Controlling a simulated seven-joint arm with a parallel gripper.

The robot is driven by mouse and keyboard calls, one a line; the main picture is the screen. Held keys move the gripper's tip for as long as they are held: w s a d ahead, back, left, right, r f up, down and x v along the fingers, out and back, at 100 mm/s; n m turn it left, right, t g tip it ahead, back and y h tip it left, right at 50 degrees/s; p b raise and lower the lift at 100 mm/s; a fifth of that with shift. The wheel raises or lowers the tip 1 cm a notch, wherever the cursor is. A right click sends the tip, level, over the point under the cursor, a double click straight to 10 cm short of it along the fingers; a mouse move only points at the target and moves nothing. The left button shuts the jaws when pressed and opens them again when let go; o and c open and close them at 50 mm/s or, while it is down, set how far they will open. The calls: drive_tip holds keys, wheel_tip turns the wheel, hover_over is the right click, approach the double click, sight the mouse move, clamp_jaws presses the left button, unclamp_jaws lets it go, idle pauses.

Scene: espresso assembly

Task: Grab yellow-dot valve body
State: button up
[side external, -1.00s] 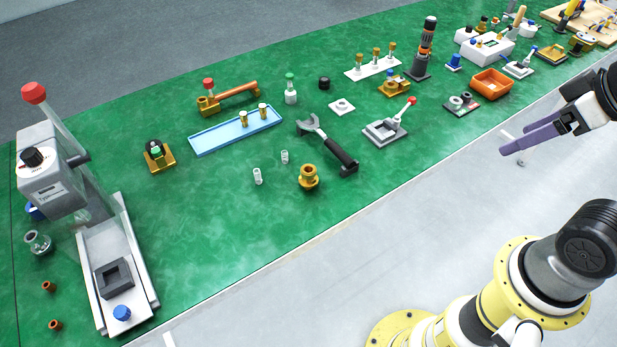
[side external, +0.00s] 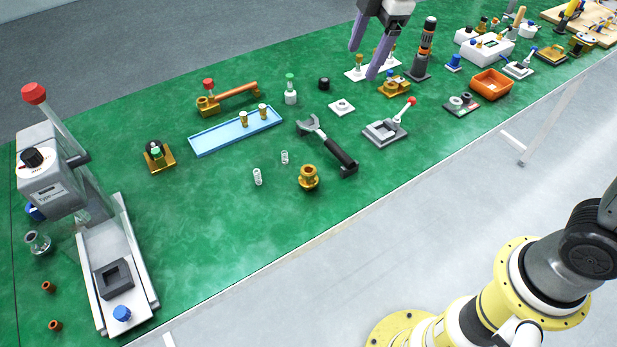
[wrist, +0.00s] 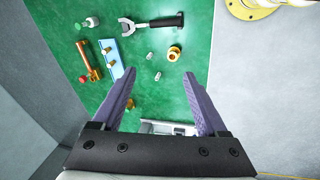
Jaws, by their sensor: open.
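No yellow dot can be made out on any part, so I cannot tell which piece is the yellow-dot valve body. Small upright brass pieces stand on a white plate (side external: 352,74) at the back, partly hidden by my gripper. Two more brass pieces (side external: 243,119) stand on a light blue tray (side external: 215,138), also seen in the wrist view (wrist: 117,72). A flanged brass piece (side external: 309,178) stands alone near the front, also seen in the wrist view (wrist: 174,53). My gripper (side external: 363,63) is open and empty, raised above the table; its purple fingers show in the wrist view (wrist: 158,74).
A wrench (side external: 330,148) and two clear vials (side external: 257,177) lie near the flanged piece. A lever press (side external: 50,185) stands at the left. A dark cylindrical tool (side external: 424,50) stands close to my gripper. The green table's front middle is clear.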

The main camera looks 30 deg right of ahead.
drive_tip(key=w+a+f+n+g, duration=0.2)
drive_tip(key=w+a+f, duration=0.35)
drive_tip(key=f, duration=0.45)
drive_tip(key=g, duration=0.1)
hover_over(308, 170)
wheel_tip(308, 170, down, 7)
drive_tip(key=shift+h, duration=0.3)
drive_tip(key=f, duration=0.4)
drive_tip(key=s+f, duration=0.1)
drive_tip(key=f, duration=0.1)
drive_tip(key=shift+a+f, duration=0.3)
drive_tip(key=shift+f, duration=3)
clamp_jaws()
drive_tip(key=shift+r, duration=0.1)
